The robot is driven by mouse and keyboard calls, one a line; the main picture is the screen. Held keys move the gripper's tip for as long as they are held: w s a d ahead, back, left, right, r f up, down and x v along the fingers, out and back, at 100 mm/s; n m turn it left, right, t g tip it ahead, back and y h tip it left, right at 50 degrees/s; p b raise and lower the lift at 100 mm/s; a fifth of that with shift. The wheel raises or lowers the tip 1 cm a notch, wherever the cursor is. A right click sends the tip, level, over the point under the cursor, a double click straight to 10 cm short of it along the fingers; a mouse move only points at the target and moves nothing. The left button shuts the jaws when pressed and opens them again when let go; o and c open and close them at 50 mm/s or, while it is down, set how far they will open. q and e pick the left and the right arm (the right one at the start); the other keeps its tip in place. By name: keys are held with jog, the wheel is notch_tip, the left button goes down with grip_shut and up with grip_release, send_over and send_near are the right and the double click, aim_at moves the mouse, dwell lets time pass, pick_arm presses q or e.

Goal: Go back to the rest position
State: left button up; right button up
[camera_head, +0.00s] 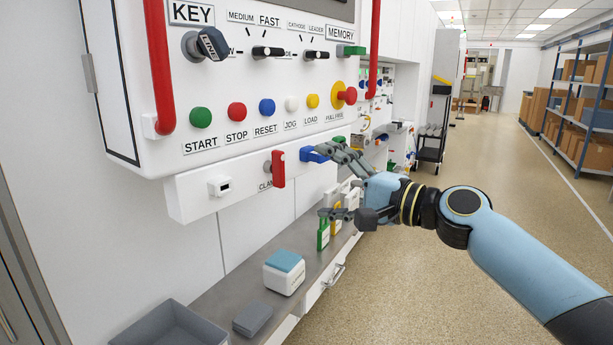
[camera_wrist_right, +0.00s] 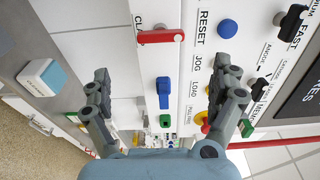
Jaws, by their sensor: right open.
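My right gripper (camera_head: 335,182) is in front of the lower strip of the control panel, with its arm coming in from the right. Its fingers are spread apart and empty; the right wrist view shows them too (camera_wrist_right: 165,98). A blue lever (camera_head: 314,154) sits on the strip close to the upper finger. In the wrist view the blue lever (camera_wrist_right: 163,92) lies between the two fingers, farther off; I cannot tell whether anything touches. The red clamp lever (camera_head: 278,169) is to the left of the blue one. My left gripper is not in view.
The panel carries push buttons, including a green START button (camera_head: 200,117), and a KEY switch (camera_head: 205,44). The aisle floor (camera_head: 440,290) is open to the right.

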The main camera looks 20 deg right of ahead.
jog(key=shift+s+d, duration=0.25)
jog(key=shift+s, duration=0.2)
